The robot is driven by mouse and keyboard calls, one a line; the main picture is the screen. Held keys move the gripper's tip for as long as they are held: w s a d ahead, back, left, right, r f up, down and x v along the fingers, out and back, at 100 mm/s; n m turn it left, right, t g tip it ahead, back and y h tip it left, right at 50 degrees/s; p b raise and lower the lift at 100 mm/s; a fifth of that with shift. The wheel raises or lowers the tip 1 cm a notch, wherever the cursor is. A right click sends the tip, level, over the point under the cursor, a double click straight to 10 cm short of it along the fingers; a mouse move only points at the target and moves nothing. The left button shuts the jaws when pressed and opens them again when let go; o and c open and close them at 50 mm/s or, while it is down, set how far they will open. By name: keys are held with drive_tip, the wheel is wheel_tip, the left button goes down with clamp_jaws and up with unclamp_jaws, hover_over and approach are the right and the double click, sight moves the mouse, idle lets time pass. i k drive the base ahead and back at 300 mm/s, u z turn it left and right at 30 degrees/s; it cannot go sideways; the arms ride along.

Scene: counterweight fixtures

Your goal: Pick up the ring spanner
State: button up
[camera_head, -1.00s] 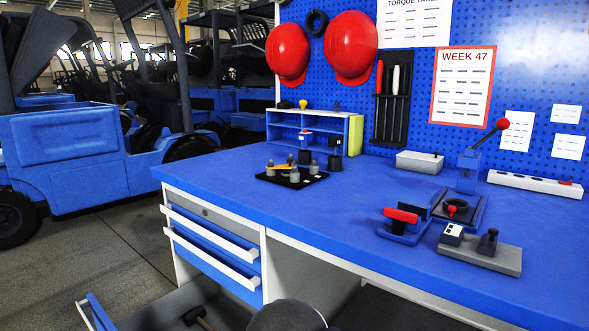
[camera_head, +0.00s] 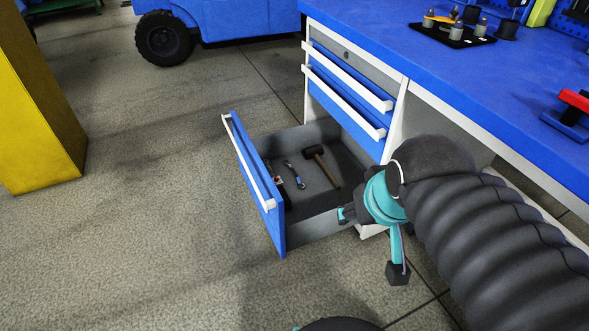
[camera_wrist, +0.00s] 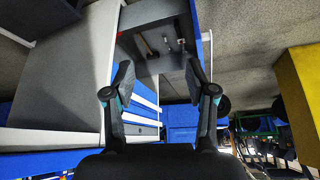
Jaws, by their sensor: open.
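The ring spanner (camera_head: 294,175) looks to be the slim grey and blue tool lying in the open bottom drawer (camera_head: 312,226), left of the mallet. In the wrist view a slim tool that seems to be it (camera_wrist: 166,42) shows small in the drawer, too small to tell its ends. My gripper (camera_head: 371,243) is open and empty, with its fingers spread. It is outside the drawer, to the right of it in the head view. In the wrist view my gripper (camera_wrist: 158,74) has the drawer beyond its fingertips.
A mallet (camera_head: 326,169) with a wooden handle lies right of the spanner. A small red and white item (camera_head: 277,180) lies near the drawer front. Two closed drawers (camera_head: 345,108) and the blue bench top (camera_head: 440,68) are above. A yellow block (camera_head: 40,115) stands left; floor between is clear.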

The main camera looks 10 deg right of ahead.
sight(296, 175)
drive_tip(key=k, duration=0.35)
drive_tip(key=u, duration=0.45)
drive_tip(key=i, duration=1.25)
drive_tip(key=z, duration=0.6)
